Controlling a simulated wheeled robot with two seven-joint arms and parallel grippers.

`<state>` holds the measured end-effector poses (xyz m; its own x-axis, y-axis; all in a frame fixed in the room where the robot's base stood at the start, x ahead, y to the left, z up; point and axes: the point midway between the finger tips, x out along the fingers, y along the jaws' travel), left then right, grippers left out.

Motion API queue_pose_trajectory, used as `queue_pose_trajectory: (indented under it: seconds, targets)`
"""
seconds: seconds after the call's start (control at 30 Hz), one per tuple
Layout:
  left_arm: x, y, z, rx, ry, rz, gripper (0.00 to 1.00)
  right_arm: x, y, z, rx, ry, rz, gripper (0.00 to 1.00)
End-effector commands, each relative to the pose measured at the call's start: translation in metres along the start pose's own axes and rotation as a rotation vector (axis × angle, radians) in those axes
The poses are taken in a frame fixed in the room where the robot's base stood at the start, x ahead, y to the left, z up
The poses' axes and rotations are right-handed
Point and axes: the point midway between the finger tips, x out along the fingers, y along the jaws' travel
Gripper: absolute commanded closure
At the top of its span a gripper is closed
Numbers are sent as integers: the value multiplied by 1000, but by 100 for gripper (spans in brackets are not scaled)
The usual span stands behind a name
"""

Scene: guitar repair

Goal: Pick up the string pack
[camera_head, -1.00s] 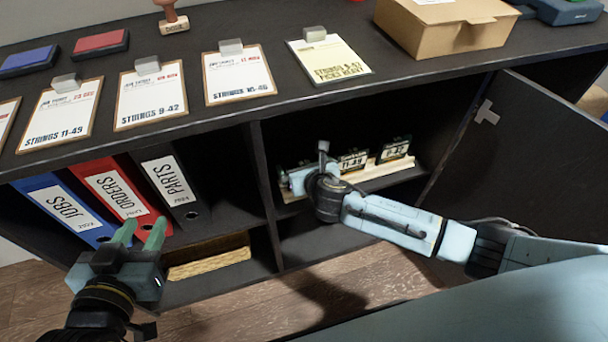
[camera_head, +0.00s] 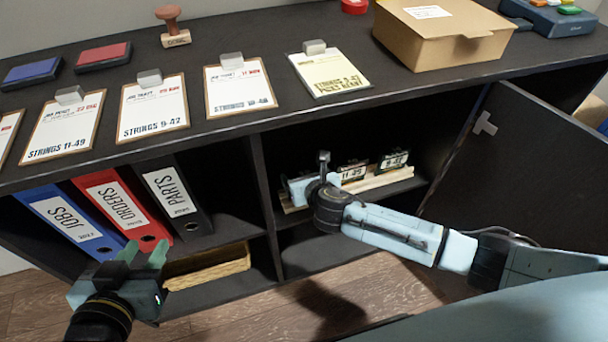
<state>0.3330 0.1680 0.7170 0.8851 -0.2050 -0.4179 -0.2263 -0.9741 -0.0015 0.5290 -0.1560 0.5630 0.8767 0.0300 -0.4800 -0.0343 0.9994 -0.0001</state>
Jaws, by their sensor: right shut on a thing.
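A wooden rack (camera_head: 376,183) stands on the shelf in the open right compartment. A string pack labelled 11-49 (camera_head: 353,173) and one labelled 9-42 (camera_head: 394,160) stand in it. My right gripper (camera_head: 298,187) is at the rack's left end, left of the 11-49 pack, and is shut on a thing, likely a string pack. Its own wrist hides most of what it holds, so no label can be read there. My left gripper (camera_head: 143,254) is open and empty, in front of the binders.
Several clipboards with string tickets (camera_head: 239,88) lie on the cabinet top, near a cardboard box (camera_head: 445,37). The compartment's door (camera_head: 520,160) stands open at the right. A divider (camera_head: 265,205) separates the binders and a basket (camera_head: 208,268) from the rack.

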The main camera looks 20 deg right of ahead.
Motion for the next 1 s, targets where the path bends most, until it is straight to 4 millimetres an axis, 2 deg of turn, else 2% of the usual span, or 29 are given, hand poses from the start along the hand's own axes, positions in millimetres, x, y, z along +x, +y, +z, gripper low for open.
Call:
queue_pose_trajectory:
  seconds: [0.27,0.47,0.67,0.8,1.0]
  targets:
    - [-12,-8,40,-2,-244,-21,64,-7,-2,12,0,-2,0,43]
    - [-30,-14,71,-7,-442,-38,64,-13,-2,23,0,-2,0,43]
    - [-56,-22,106,-14,-672,-57,64,-22,-2,41,0,-2,1,43]
    - [-80,-28,133,-22,-861,-73,64,-31,-2,57,-1,-3,0,43]
    - [-55,-39,166,-5,-875,-85,64,-44,-2,80,0,-2,0,43]
